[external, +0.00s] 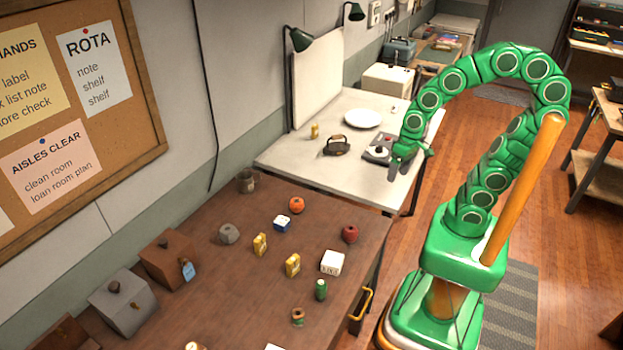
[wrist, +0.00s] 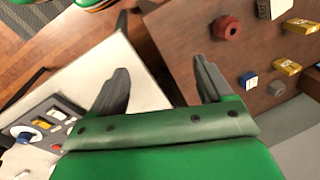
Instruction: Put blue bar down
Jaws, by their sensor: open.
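My gripper (external: 396,170) is above the front right part of the white table (external: 300,160), beside a grey tray. In the wrist view its two fingers (wrist: 161,68) are spread apart with nothing between them. The grey tray (external: 376,155) also shows in the wrist view (wrist: 70,108), holding small pieces, including a round white and blue one (wrist: 28,134) and a yellow one (wrist: 42,124). I cannot clearly make out a blue bar. A small blue and white box (external: 282,224) stands on the brown table; it also shows in the wrist view (wrist: 249,82).
The white table also holds a white plate (external: 363,118), a dark object (external: 337,146) and a small yellow can (external: 314,131). The brown table (external: 240,300) bears a red pot (external: 350,234), an orange object (external: 296,205), yellow boxes (external: 292,265) and a white box (external: 332,262).

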